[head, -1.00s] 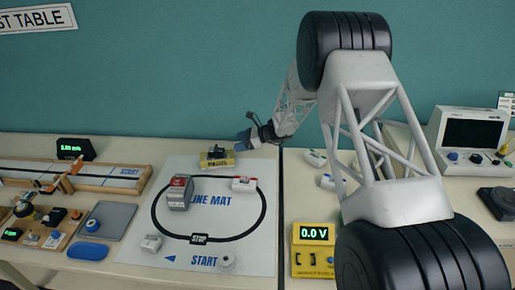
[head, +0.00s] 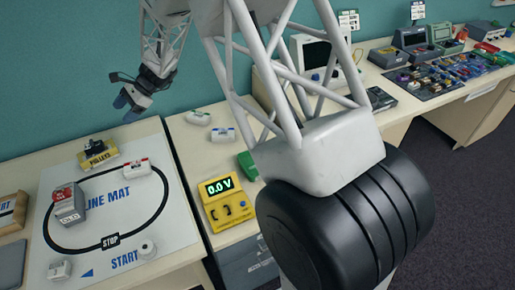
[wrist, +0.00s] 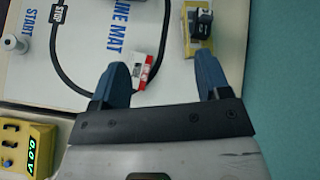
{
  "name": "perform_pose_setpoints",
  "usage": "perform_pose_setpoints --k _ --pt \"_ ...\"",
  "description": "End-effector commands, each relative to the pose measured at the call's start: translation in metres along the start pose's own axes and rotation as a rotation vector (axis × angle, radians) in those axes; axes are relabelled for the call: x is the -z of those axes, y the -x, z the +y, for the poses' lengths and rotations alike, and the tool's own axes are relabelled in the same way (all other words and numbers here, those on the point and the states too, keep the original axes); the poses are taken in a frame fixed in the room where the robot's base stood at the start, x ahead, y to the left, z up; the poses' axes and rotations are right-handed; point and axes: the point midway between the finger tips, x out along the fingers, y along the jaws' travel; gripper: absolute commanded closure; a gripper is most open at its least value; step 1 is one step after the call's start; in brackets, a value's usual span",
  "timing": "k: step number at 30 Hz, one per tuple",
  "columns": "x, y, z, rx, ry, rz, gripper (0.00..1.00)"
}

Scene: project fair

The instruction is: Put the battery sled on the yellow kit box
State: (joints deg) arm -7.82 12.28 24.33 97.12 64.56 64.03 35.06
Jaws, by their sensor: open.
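The yellow kit box (head: 98,160), lettered PULLEYS, lies at the back edge of the white line mat. A small dark piece that looks like the battery sled (head: 95,145) rests on top of it. In the wrist view the dark sled (wrist: 203,25) sits on the yellow box (wrist: 202,48), beyond the right fingertip and apart from it. My gripper (head: 127,108) is open and empty, above and to the right of the box in the head view. Its two blue fingers (wrist: 162,68) stand wide apart in the wrist view.
A red-and-white block (head: 136,168) and a grey-and-red block (head: 66,203) stand on the mat (head: 110,215). A yellow meter (head: 228,205) reading 0.0 V stands on the table to the right. The teal wall (head: 60,70) is close behind.

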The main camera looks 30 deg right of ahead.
Motion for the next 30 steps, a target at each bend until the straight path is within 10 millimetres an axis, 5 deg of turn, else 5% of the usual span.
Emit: perform_pose_setpoints --k 12,30 --pt "-0.063 0.086 0.087 -0.093 0.276 0.175 0.3" --pt "-0.121 0.18 0.234 -0.266 0.649 0.43 0.3"
